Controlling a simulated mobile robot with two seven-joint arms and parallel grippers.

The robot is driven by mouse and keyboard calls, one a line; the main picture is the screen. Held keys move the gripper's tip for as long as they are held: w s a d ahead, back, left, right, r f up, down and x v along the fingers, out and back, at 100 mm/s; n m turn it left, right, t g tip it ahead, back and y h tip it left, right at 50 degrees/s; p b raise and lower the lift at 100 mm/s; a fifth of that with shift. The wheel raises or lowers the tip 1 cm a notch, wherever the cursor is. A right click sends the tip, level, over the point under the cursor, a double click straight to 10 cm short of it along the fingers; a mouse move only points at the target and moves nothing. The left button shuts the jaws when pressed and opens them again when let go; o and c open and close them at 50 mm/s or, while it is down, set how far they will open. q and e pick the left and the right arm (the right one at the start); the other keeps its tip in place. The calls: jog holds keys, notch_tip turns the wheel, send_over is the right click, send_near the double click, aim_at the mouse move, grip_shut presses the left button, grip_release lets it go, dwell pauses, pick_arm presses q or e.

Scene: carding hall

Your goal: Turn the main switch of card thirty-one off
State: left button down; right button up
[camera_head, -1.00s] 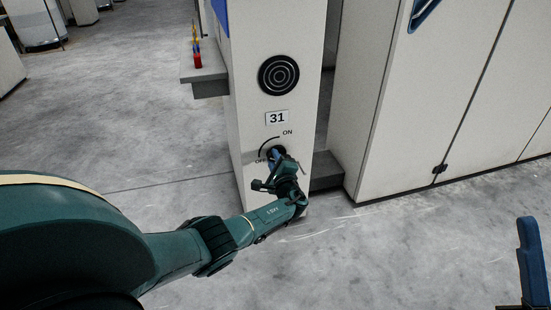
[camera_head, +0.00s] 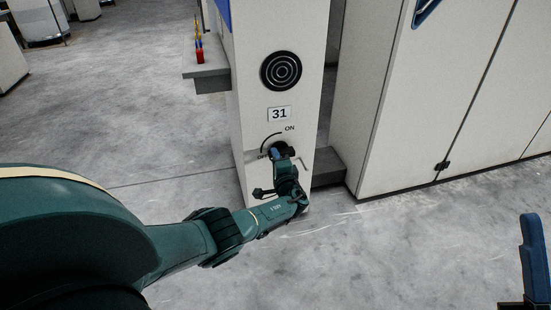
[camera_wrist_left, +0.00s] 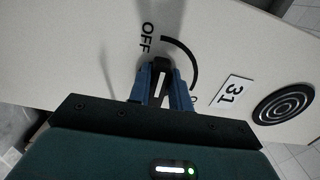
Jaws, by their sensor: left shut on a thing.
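The main switch (camera_wrist_left: 160,68) is a dark knob on the pale front of card thirty-one (camera_head: 283,30), under the number plate 31 (camera_head: 279,114). A black arc runs from OFF to ON around it. My left gripper (camera_head: 279,153) is at the switch, and its wrist covers most of the knob in the head view. In the left wrist view the blue fingers (camera_wrist_left: 162,88) are shut on the knob, whose visible part points roughly toward the OFF end of the arc. One blue finger of my right gripper (camera_head: 533,258) shows at the right edge; its opening is not visible.
A black ringed disc (camera_head: 281,71) is above the number plate. A grey shelf (camera_head: 207,76) with a red-based signal-like item (camera_head: 200,56) juts out left. Pale cabinets (camera_head: 430,110) stand to the right. The concrete floor (camera_head: 130,125) is open on the left.

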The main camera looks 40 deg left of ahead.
pick_arm(q)
jog(key=c, duration=1.3)
grip_release()
jog(key=shift+s, duration=0.1)
pick_arm(e)
jog(key=shift+d, duration=0.1)
